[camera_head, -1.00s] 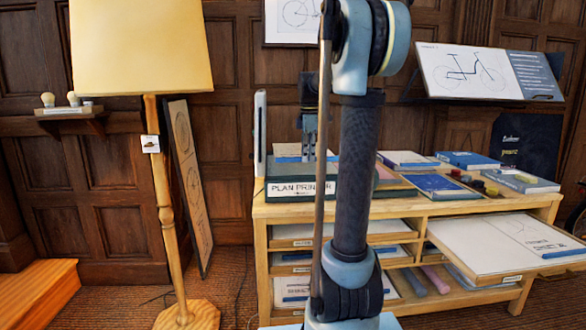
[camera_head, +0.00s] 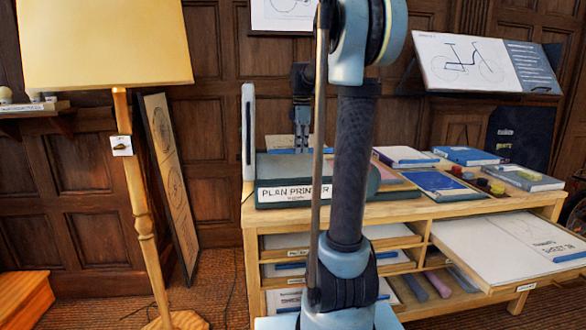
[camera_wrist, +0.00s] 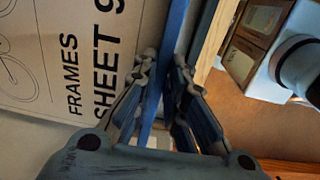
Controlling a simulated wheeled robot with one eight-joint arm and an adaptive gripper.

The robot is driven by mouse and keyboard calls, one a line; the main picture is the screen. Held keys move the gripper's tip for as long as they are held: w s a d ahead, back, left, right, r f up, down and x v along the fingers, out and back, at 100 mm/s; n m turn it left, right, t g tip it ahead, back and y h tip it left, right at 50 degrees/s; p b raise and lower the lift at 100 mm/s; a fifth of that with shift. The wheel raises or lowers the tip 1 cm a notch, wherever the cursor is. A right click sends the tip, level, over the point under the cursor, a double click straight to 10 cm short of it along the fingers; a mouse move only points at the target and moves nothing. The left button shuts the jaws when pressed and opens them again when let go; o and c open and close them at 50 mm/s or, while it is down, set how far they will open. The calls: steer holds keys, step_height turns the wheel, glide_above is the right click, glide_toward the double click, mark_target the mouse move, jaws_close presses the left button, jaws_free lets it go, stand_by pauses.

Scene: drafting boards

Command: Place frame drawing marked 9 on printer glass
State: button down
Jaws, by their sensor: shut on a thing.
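The frame drawing marked "FRAMES SHEET 9" (camera_wrist: 65,65) fills the left of the wrist view. It is a white sheet with a blue strip (camera_wrist: 180,25) along one edge. My gripper (camera_wrist: 166,75) is shut on that blue strip. In the head view my gripper (camera_head: 302,148) points down over the plan printer (camera_head: 262,194), its fingertips at a thin white edge with blue. The printer's lid (camera_head: 248,130) stands upright at its left. Most of the printer glass is hidden by my arm and the low viewing angle, so I cannot tell whether the sheet touches it.
The printer stands at the left end of a wooden table (camera_head: 470,207) with books and small pucks to its right. A drawer with another sheet (camera_head: 515,245) sticks out at the right front. A floor lamp (camera_head: 140,215) and leaning panel (camera_head: 172,180) stand left of the table.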

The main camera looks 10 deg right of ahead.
steer(key=shift+a, duration=0.3)
steer(key=shift+f, duration=0.45)
step_height(320, 180, down, 9)
steer(key=shift+a+f, duration=0.1)
steer(key=c, duration=1.6)
jaws_free()
steer(key=shift+c, duration=0.2)
